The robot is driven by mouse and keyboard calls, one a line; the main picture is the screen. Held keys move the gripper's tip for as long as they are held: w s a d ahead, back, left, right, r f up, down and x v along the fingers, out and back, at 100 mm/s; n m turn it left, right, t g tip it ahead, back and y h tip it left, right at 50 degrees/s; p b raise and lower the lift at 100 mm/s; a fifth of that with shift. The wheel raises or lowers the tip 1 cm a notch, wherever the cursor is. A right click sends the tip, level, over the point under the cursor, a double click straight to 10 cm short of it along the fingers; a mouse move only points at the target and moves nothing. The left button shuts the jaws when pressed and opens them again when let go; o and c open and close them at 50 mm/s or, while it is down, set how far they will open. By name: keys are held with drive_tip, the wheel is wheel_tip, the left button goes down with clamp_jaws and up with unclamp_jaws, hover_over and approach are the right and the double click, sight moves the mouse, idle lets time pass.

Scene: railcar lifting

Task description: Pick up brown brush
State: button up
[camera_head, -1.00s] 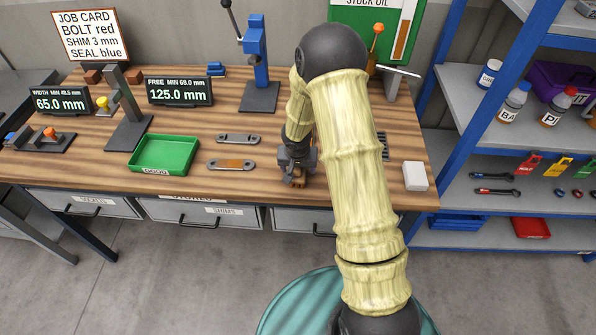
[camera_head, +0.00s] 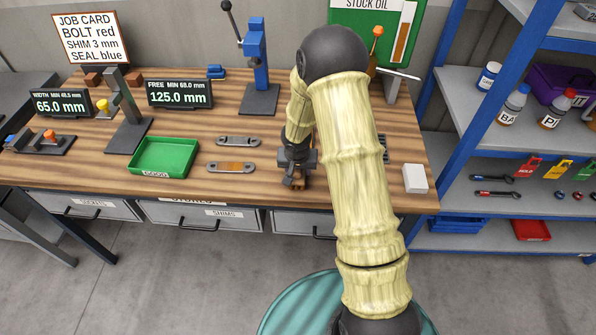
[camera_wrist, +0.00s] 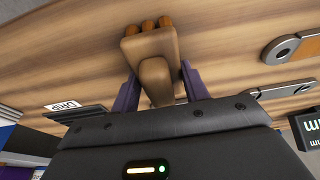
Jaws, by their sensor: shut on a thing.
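The brown brush (camera_wrist: 155,72) is between the two purple fingers of my gripper (camera_wrist: 157,88) in the wrist view. It has a brown block and handle, with orange-brown tufts at its far end. My gripper is shut on it, over the wooden bench. In the head view my gripper (camera_head: 296,172) is near the bench's front edge, with a small brown part of the brush (camera_head: 295,184) showing below it. My arm hides the bench to the right of it. I cannot tell whether the brush touches the bench top.
Two grey link plates (camera_head: 231,167) lie left of my gripper, beside a green tray (camera_head: 163,156). A white block (camera_head: 415,177) sits at the right end of the wooden bench (camera_head: 200,118). A blue press (camera_head: 256,60) stands at the back. Shelves (camera_head: 520,150) stand to the right.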

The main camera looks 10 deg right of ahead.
wheel_tip(320, 180, up, 10)
drive_tip(key=shift+f, duration=0.1)
idle(0.6)
drive_tip(key=shift+o, duration=1.4)
drive_tip(key=shift+w, duration=0.1)
